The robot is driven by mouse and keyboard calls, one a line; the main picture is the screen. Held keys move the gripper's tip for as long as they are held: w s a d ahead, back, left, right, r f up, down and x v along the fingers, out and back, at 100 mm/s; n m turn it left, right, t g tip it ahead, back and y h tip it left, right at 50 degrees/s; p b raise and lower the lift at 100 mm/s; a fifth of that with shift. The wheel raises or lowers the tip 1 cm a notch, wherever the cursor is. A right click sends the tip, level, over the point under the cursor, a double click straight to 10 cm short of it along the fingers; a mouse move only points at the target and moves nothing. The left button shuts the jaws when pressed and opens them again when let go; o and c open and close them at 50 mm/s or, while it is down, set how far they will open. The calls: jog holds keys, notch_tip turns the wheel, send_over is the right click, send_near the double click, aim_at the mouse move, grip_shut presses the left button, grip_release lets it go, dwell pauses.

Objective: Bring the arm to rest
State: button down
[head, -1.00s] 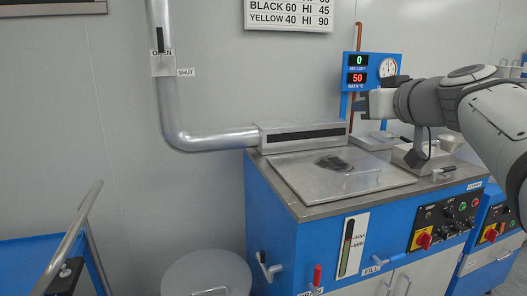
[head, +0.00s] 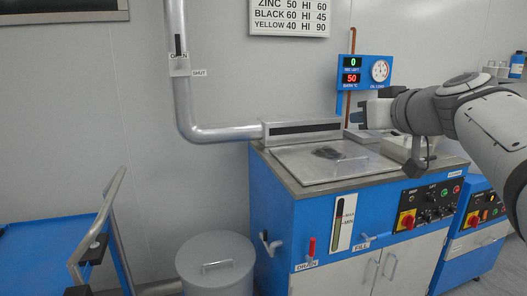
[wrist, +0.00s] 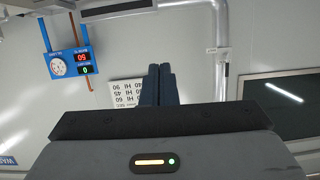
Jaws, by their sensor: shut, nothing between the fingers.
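My gripper (head: 362,113) is held up in front of the blue gauge panel, above the right rear part of the blue tank cabinet (head: 270,205). It points left and touches nothing that I can see. In the wrist view its two dark fingers (wrist: 159,84) are together with nothing between them. The wrist camera faces the wall, with the white sign (wrist: 127,94) and the gauge panel (wrist: 70,62) upside down in it. My arm comes in from the right edge of the head view.
The tank has a flat metal lid (head: 310,165) with a dark patch on it. A grey lidded bin (head: 215,262) stands left of the cabinet. A blue cart (head: 40,250) with a metal handle is at far left. A second blue cabinet (head: 462,250) stands at the right.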

jog(key=s+a+f+m+g+h+p, duration=0.1)
jog(key=s+a+f+g+p, duration=0.2)
jog(key=s+f+p, duration=0.15)
jog(key=s+a+f+m+g+p, duration=0.1)
jog(key=s+a+f+g+p, duration=0.1)
jog(key=s+f+g+p, duration=0.25)
jog(key=s+f+m+g+h+p, duration=0.1)
jog(key=s+f+g+h+p, duration=0.2)
jog(key=s+f+p, duration=0.5)
jog(key=shift+s+d+g+h, duration=0.3)
jog(key=shift+s+d+g, duration=0.15)
jog(key=shift+s, duration=0.6)
